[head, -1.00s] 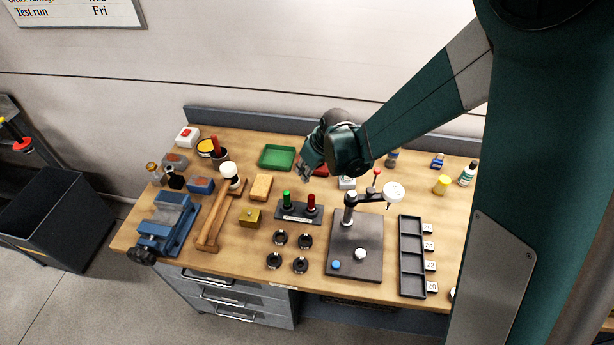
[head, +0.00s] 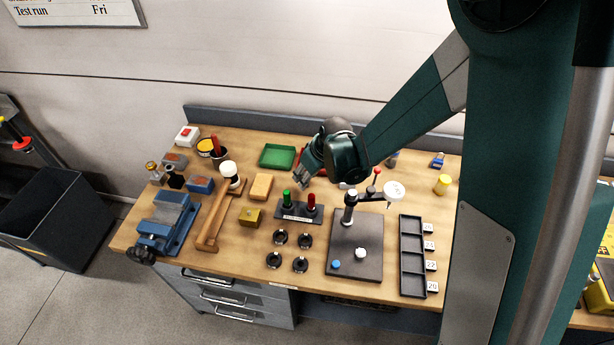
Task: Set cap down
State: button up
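My gripper (head: 301,182) hangs over the middle of the bench, fingers pointing down and left. It is just above and behind the small dark stand that bears a green handle (head: 287,200) and a red handle (head: 311,203). The fingers are small and dark here, so I cannot tell whether they are open or shut, or whether they hold anything. I cannot make out a cap for certain, in the gripper or on the bench. A white-topped item (head: 229,170) stands to the left, near the wooden mallet.
A green tray (head: 278,156) lies behind and left of my gripper, and a tan block (head: 261,186) to its left. Several black rings (head: 280,238) lie in front. A dark plate (head: 369,262) with a post and a compartment tray (head: 412,284) stand at right. A blue vise (head: 167,221) is far left.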

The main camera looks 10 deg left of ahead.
jog(key=shift+r, duration=0.15)
jog(key=shift+r, duration=0.1)
jog(key=v, duration=1.1)
jog(key=shift+d+r+p, duration=0.2)
jog(key=shift+r+p, duration=0.15)
dwell(0.3)
jog(key=shift+s, duration=0.1)
dwell(0.6)
jog(key=shift+d+r, duration=0.1)
jog(key=s+d+r+m+t+h, duration=0.1)
jog(key=s+d+r+m, duration=0.25)
jog(key=d+r, duration=0.45)
jog(key=s+d+r+m+t, duration=0.15)
jog(key=s+d+r, duration=0.35)
jog(key=d, duration=0.5)
jog(key=s+d+r+m+t+h, duration=0.2)
jog(key=s+d+m, duration=0.3)
jog(key=s+d, duration=0.8)
jog(key=shift+v, duration=0.9)
